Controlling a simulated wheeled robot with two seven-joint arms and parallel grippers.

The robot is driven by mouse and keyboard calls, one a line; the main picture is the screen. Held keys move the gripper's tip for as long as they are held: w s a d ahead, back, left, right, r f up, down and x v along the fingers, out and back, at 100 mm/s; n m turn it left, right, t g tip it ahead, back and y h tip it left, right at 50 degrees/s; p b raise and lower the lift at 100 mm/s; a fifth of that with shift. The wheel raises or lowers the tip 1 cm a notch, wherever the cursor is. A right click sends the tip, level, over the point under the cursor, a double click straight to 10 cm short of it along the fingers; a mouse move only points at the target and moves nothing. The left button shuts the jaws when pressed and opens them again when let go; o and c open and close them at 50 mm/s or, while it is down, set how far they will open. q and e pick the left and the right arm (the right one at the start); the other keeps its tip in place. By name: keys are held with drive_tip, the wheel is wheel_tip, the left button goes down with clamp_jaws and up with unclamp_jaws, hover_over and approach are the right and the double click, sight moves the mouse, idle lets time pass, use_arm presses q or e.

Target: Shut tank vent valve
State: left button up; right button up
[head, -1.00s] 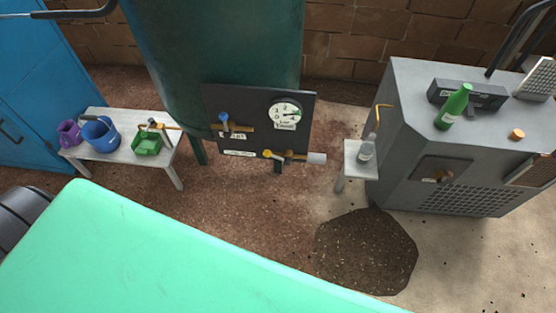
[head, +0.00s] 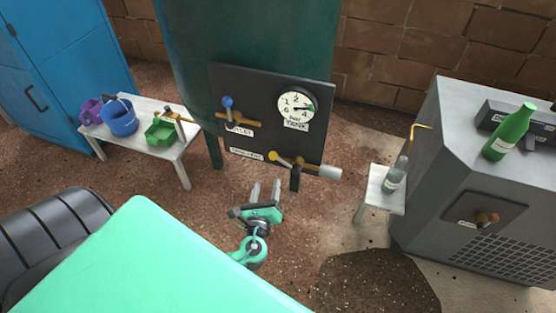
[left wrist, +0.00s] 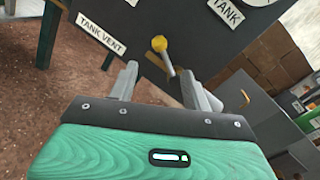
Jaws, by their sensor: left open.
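The tank vent valve (head: 297,164) is a brass fitting low on the dark panel, right of the TANK VENT label (head: 247,153). Its lever has a yellow knob (head: 272,156) at the upper left end; a black piece hangs below and a silver cylinder sits at the right end. My left gripper (head: 266,184) is open and empty, just below and in front of the valve, fingers pointing to the panel. In the left wrist view the yellow knob (left wrist: 159,43) shows beyond the gap between the open fingers (left wrist: 160,72), with no contact seen. My right gripper is out of view.
The panel (head: 240,90) also carries a blue-knobbed outlet valve (head: 227,103) and a gauge (head: 297,103). A bench (head: 180,150) with containers stands left. A small stand (head: 375,190) with a bottle (head: 396,175) and a grey cabinet (head: 430,130) stand right.

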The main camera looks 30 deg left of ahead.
sight(273, 154)
use_arm(q)
drive_tip(key=x, duration=1.3)
drive_tip(key=shift+w+a, duration=0.1)
drive_tip(key=shift+w, duration=0.15)
drive_tip(key=shift+c, duration=0.2)
clamp_jaws()
